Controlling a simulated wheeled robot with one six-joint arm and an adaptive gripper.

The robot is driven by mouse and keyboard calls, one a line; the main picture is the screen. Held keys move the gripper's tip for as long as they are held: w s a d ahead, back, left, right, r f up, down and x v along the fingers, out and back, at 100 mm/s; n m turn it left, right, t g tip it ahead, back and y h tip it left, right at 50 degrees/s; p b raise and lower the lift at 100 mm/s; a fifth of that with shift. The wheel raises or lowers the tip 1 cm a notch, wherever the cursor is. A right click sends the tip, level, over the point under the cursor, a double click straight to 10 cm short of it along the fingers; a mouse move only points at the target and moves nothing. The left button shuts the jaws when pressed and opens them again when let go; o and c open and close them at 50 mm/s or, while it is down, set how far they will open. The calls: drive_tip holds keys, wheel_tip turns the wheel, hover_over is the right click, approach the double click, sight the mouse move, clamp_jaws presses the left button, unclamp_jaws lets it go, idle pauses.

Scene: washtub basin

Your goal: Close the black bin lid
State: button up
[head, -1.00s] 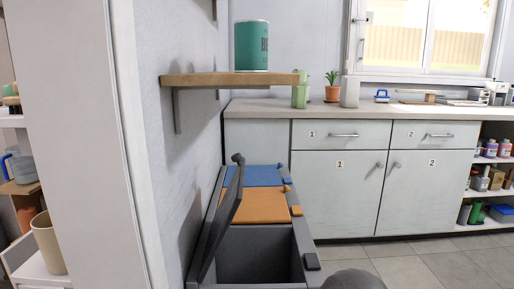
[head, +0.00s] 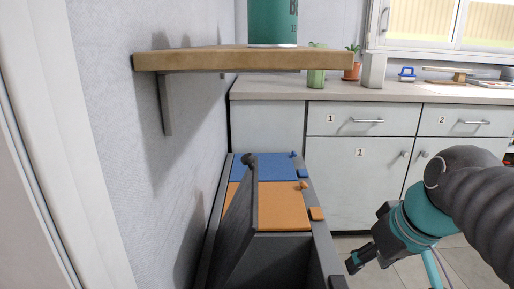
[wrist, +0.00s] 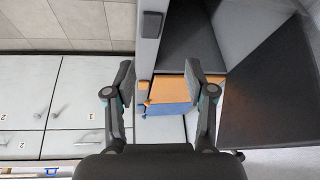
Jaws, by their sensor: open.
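The black bin lid (head: 238,222) stands open, tilted up toward the left wall, with a dark knob at its top end. It also shows as a dark panel on the right in the wrist view (wrist: 272,100). The black bin (head: 290,262) below it is open and its dark inside shows.
An orange lid (head: 283,207) and a blue lid (head: 268,167) lie closed behind the black bin. A wooden shelf (head: 245,60) with a green can (head: 272,20) juts from the left wall above. White cabinets (head: 355,180) stand behind; tiled floor is free at right.

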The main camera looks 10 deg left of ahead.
drive_tip(key=w+a+r+n+g+y+p, duration=0.1)
drive_tip(key=w+a+r+n+g+y, duration=0.2)
drive_tip(key=w+a+r+n, duration=0.55)
drive_tip(key=n+g+y+p, duration=0.2)
drive_tip(key=n+g+y, duration=0.1)
drive_tip(key=n, duration=0.5)
approach(249, 155)
drive_tip(key=x, duration=0.3)
drive_tip(key=shift+m, duration=0.35)
drive_tip(key=x, duration=0.6)
drive_tip(key=shift+a+f+b, duration=0.15)
drive_tip(key=shift+a+b, duration=0.1)
drive_tip(key=shift+b, duration=0.15)
clamp_jaws()
